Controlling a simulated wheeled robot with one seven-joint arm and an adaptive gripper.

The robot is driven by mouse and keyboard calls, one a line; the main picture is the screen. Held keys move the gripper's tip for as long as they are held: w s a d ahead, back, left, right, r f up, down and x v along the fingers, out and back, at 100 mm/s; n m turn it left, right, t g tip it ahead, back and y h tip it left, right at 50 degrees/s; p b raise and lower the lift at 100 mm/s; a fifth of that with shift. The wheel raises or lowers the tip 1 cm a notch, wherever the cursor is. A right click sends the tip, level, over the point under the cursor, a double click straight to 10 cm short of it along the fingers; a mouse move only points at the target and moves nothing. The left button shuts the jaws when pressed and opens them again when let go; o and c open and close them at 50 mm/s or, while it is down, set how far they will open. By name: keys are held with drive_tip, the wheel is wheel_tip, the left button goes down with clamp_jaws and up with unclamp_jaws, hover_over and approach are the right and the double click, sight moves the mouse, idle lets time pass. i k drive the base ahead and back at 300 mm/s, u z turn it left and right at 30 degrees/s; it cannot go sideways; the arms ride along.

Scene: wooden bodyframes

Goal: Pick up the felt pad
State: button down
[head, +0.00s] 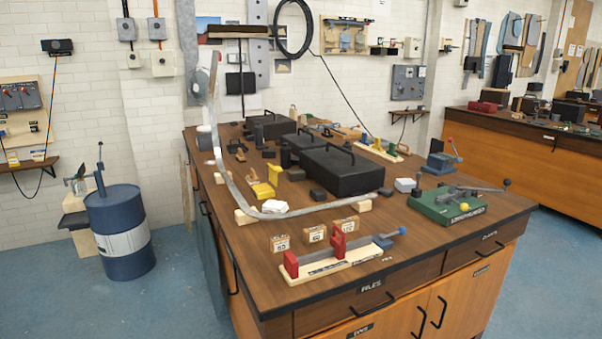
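No item can be surely told as the felt pad. A soft-looking white piece (274,207) lies on the workbench (215,243), inside the curve of a bent metal strip (232,188). A small pale grey-white block (405,185) sits to the right of a black case. A small dark block (318,194) lies in front of that case. My gripper is not in view.
The bent strip rests on wooden blocks and rises at the bench's left end. Black cases (345,172) fill the middle. Small labelled blocks (316,234), a red clamp on a board (335,265) and a green-based tool (447,208) stand near the front. A blue drum (119,215) stands left.

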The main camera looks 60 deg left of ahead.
sight(252, 179)
drive_tip(key=i, duration=2.85)
drive_tip(key=u, duration=3.5)
